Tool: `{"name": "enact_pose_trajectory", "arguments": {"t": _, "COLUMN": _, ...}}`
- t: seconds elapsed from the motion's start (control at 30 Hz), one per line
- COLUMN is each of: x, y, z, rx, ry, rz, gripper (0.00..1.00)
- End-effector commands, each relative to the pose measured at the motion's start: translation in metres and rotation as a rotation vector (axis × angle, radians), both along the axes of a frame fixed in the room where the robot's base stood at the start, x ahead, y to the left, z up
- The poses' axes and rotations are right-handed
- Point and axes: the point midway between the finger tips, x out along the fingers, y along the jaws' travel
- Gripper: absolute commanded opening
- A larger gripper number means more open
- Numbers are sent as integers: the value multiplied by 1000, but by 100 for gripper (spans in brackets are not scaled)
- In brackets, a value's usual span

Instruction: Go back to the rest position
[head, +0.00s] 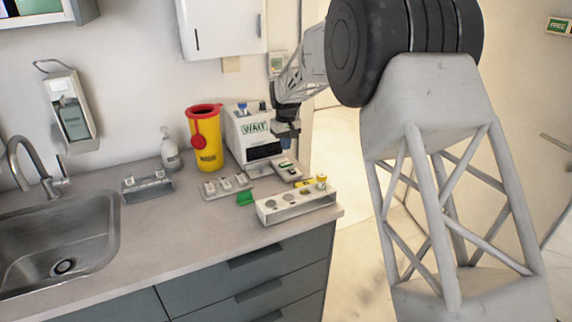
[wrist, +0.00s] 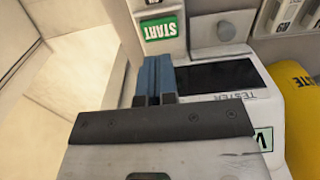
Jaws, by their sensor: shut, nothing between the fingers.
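My gripper (head: 287,134) is beside the right front of the white tester machine (head: 236,128), above the counter. Its blue fingers (wrist: 154,78) are shut together with nothing between them in the wrist view. The tester shows a green "WAIT" sign and a dark slot in the head view. In the wrist view the tester (wrist: 251,98) lies just past the fingers, with its dark panel to their right. A green "START" label (wrist: 161,29) sits beyond the fingertips. Whether the fingers touch anything cannot be told.
A yellow bin with a red lid (head: 207,150) stands left of the tester. A white rack (head: 294,205) is at the counter's right front edge. A green piece (head: 245,197) and a small tray (head: 226,186) lie nearby. A sink (head: 60,235) is at left.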

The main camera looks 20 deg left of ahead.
Motion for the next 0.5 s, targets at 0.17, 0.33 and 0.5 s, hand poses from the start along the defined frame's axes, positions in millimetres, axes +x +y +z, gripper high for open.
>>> {"name": "enact_pose_trajectory", "arguments": {"t": 0.17, "x": 0, "y": 0, "z": 5, "rx": 1, "ry": -1, "rz": 0, "gripper": 0}}
{"name": "enact_pose_trajectory", "arguments": {"t": 0.33, "x": 0, "y": 0, "z": 5, "rx": 0, "ry": 0, "rz": 0, "gripper": 0}}
{"name": "enact_pose_trajectory", "arguments": {"t": 0.5, "x": 0, "y": 0, "z": 5, "rx": 0, "ry": 0, "rz": 0, "gripper": 0}}
